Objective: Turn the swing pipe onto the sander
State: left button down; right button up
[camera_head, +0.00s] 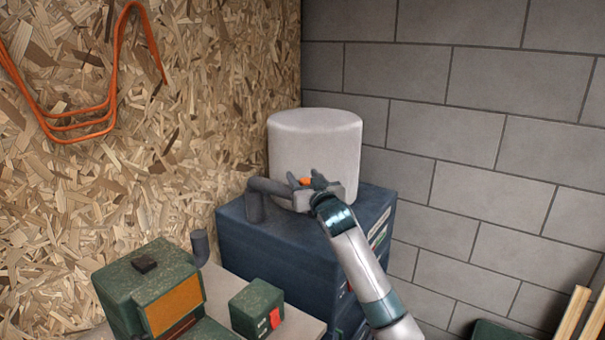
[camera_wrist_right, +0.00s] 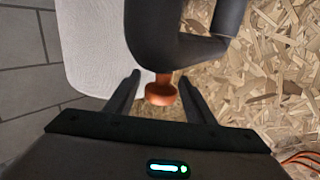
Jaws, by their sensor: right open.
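The swing pipe (camera_head: 262,187) is a dark grey bent tube rising from the front left of a dark blue cabinet. It also shows in the right wrist view (camera_wrist_right: 150,40), with an orange knob (camera_wrist_right: 161,90) sticking out of it. The sander (camera_head: 140,292) is a green machine with an orange face at lower left, and a short grey stub (camera_head: 200,246) stands behind it. The pipe points away from this stub. My right gripper (camera_head: 309,183) is open at the knob. In the right wrist view its fingers (camera_wrist_right: 160,82) stand on both sides of the knob, with gaps visible.
The blue cabinet (camera_head: 275,240) carries a white drum (camera_head: 315,145) close behind my right gripper. A green box with a red switch (camera_head: 257,311) sits beside the sander on a bench. An orange cable (camera_head: 85,125) hangs on the chipboard wall. A grey block wall stands at right.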

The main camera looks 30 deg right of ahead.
jog(key=shift+w+d, duration=0.1)
jog(key=shift+w, duration=0.45)
jog(key=shift+c, duration=0.4)
grip_shut()
